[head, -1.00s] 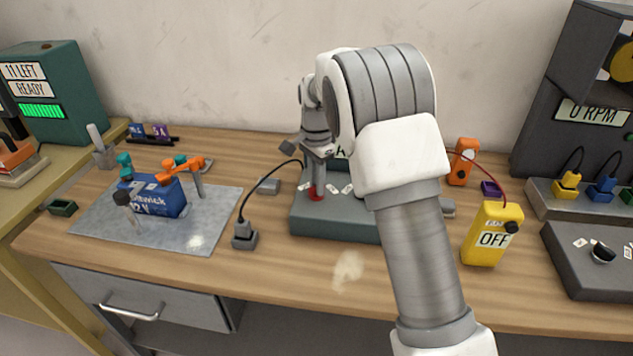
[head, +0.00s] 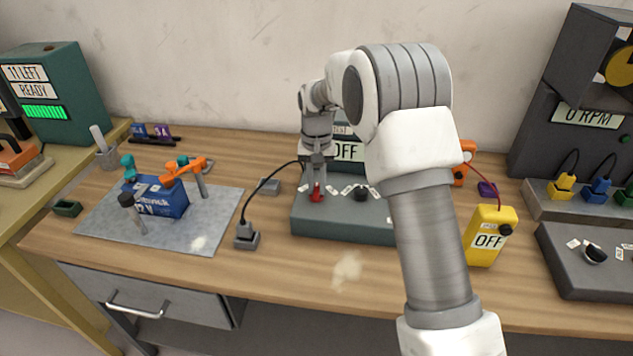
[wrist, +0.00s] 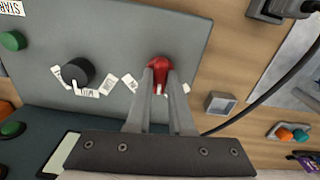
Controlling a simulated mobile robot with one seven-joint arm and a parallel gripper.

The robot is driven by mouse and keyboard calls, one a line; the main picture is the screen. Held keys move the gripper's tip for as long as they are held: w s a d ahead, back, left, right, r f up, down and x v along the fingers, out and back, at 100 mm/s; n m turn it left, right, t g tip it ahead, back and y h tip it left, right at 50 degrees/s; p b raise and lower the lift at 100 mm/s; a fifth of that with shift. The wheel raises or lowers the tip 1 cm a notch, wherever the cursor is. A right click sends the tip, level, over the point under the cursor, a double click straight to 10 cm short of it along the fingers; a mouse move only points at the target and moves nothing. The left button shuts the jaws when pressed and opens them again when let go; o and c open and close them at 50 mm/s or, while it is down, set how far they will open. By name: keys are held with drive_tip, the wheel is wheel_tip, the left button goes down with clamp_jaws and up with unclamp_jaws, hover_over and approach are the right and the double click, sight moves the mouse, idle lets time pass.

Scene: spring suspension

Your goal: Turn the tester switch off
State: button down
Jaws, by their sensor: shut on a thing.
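The tester is a dark grey-green box (head: 342,229) in the middle of the bench, and its upright display (head: 347,151) reads OFF. A red switch (head: 316,196) stands at the left of its top, and a black knob (head: 360,194) is to its right. My gripper (head: 316,183) points down at the red switch. In the wrist view, my gripper (wrist: 160,84) is shut on the red switch (wrist: 159,64), with a finger on each side. The white labels beside the switch are partly covered by the fingers. My arm hides the tester's right side.
A black plug (head: 246,236) with a cable is left of the tester. A blue battery (head: 160,198) with clamps sits on a grey mat (head: 180,235). A yellow meter (head: 490,236) reading OFF stands to the right. The bench front is mostly clear.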

sight(316, 188)
drive_tip(key=n, duration=0.3)
drive_tip(key=shift+n+p, duration=0.35)
drive_tip(key=shift+n, duration=0.05)
drive_tip(key=shift+n+p, duration=0.35)
drive_tip(key=shift+n, duration=1.65)
drive_tip(key=c, duration=0.8)
unclamp_jaws()
wheel_tip(316, 188, up, 18)
drive_tip(key=p, duration=0.1)
drive_tip(key=shift+f, duration=0.25)
